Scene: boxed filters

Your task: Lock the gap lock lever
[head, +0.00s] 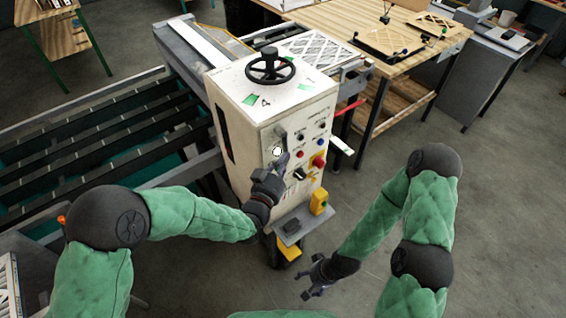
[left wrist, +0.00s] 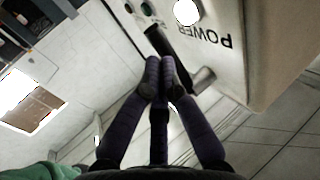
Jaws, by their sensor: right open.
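The machine's white control cabinet (head: 240,130) stands in the middle of the head view. A dark grey lever (head: 281,134), which looks like the gap lock lever, is at the upper left of its front panel. My left gripper (head: 281,163) is at the panel, just below the lever. In the left wrist view, the left gripper's fingers (left wrist: 162,68) are drawn together, in front of a black lever handle (left wrist: 168,42) with a metal cylinder at its lower end. I cannot tell whether they touch it. My right gripper (head: 314,283) is open and empty, low in front of the cabinet.
A white round light (head: 277,151) and several buttons, including a red one (head: 318,162), sit close around the left gripper. A black handwheel (head: 270,66) tops the cabinet. A small shelf (head: 303,223) juts out below. Open floor lies to the right.

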